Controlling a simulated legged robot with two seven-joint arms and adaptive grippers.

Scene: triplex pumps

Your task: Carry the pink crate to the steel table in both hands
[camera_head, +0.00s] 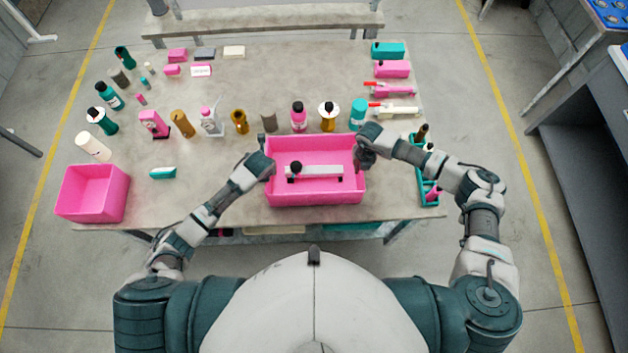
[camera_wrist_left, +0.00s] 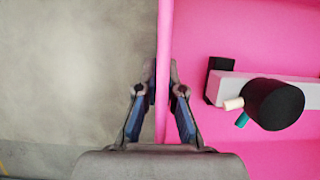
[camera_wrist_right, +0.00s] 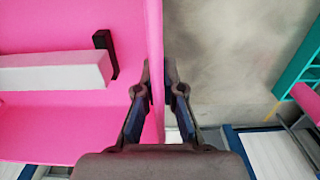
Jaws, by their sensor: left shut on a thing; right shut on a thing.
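The pink crate (camera_head: 315,197) is at the front middle of the table, in front of my body. A white bar (camera_head: 318,171) with black ends and a dark round knob lies inside it. My left gripper (camera_head: 268,166) is shut on the crate's left wall (camera_wrist_left: 164,60). My right gripper (camera_head: 360,163) is shut on the crate's right wall (camera_wrist_right: 154,50). In both wrist views the wall stands between the two fingers. In the head view I cannot tell whether the crate rests on the table or is just above it.
The table (camera_head: 210,185) holds several bottles and boxes behind the crate. A second pink bin (camera_head: 92,195) stands at the front left, a teal tray (camera_head: 428,190) at the right edge. A grey bench (camera_head: 262,22) is behind. Dark grey furniture (camera_head: 580,180) stands at right, beyond open floor.

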